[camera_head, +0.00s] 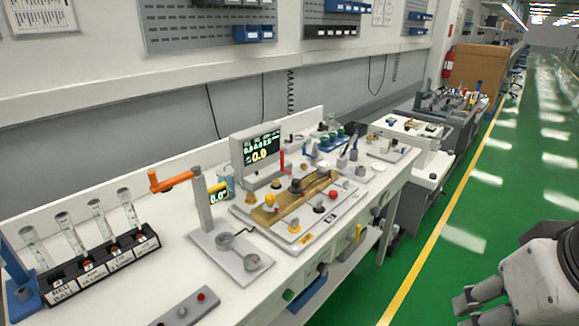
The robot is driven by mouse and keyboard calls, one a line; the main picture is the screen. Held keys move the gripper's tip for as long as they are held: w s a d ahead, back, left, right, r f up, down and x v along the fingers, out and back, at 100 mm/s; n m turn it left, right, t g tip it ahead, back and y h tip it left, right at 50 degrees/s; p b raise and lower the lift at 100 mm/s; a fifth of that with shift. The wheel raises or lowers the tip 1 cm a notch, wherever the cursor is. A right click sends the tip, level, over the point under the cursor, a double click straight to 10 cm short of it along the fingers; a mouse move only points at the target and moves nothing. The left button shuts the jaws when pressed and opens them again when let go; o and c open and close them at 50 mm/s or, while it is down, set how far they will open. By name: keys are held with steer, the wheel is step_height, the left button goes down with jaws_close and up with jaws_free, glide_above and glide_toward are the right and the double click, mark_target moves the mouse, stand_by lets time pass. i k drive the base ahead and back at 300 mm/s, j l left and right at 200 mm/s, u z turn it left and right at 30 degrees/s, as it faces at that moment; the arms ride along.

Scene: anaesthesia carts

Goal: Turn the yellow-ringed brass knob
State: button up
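A flat panel with a brass-coloured plate (279,209) lies on the white cart top in the middle of the view. Several small knobs stand on and around the plate. A brass or yellow knob (269,200) stands near its left end, and a yellow one (294,226) sits on the front edge of the panel. They are too small to tell which carries a yellow ring. My gripper (468,306) is at the bottom right, over the green floor, well away from the panel. Its fingers look apart and empty; the lower one is partly cut off by the frame.
An orange-handled crank stand (203,205) rises left of the panel, and a display box (256,158) stands behind it. A black rack with tubes (90,268) is at the left. More carts (440,113) stand farther back. The green aisle (470,200) is clear.

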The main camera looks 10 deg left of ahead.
mark_target(251, 197)
steer(key=i+j+u, duration=0.15)
steer(key=i, duration=0.25)
steer(key=i+j+u, duration=0.15)
steer(key=i+j, duration=0.2)
steer(key=i, duration=0.1)
